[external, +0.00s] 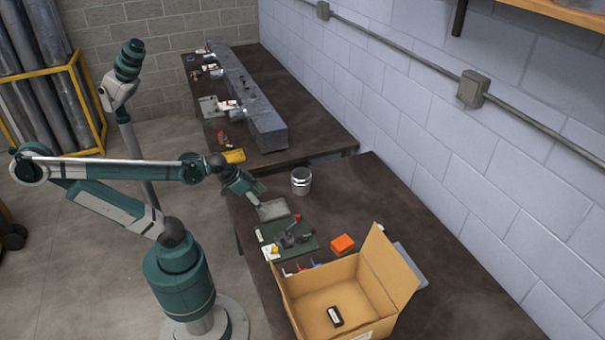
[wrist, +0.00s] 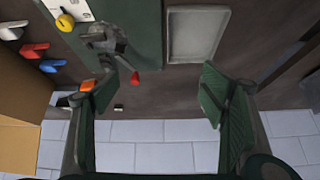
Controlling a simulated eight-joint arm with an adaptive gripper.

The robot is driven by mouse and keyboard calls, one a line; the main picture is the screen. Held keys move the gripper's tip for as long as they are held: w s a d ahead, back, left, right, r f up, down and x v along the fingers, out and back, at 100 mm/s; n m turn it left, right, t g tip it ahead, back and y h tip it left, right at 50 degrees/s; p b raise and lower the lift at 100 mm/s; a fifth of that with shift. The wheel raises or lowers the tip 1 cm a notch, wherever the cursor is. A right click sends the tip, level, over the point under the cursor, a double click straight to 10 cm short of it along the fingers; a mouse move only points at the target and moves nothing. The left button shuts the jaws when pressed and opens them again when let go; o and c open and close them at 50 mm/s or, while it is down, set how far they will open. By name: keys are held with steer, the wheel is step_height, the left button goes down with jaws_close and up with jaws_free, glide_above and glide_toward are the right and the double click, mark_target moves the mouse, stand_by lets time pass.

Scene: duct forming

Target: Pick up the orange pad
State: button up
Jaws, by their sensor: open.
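The orange pad (external: 342,244) lies on the dark table, just behind the cardboard box and to the right of the green mat. In the wrist view a bit of orange, likely the pad (wrist: 87,86), shows at the left finger, which partly hides it. My gripper (external: 250,190) is above the table's left part, up and left of the pad. In the wrist view my gripper (wrist: 157,95) has its two green-padded fingers wide apart, with nothing between them.
An open cardboard box (external: 318,278) stands in front of the pad. A green mat (external: 270,232) with a grey tool (external: 290,239), a grey tray (external: 272,210) and a metal can (external: 301,182) are nearby.

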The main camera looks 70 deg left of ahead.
steer(key=w+d+r+m+g+h+p, duration=0.1)
steer(key=w+d+r+m+p, duration=0.35)
steer(key=w, duration=0.45)
steer(key=m+g+h+p, duration=0.3)
steer(key=m+g+p, duration=0.2)
steer(key=m+p, duration=0.55)
glide_toward(342, 242)
steer(key=f+n, duration=0.1)
steer(key=shift+w+d+f+m+p, duration=0.15)
steer(key=shift+d+f+m+p, duration=0.2)
steer(key=shift+f+p, duration=0.3)
steer(key=shift+d+f, duration=0.1)
steer(key=shift+f, duration=0.05)
steer(key=shift+x, duration=1.2)
steer(key=shift+b+x, duration=0.45)
steer(key=shift+x, duration=2.15)
steer(key=shift+d, duration=0.15)
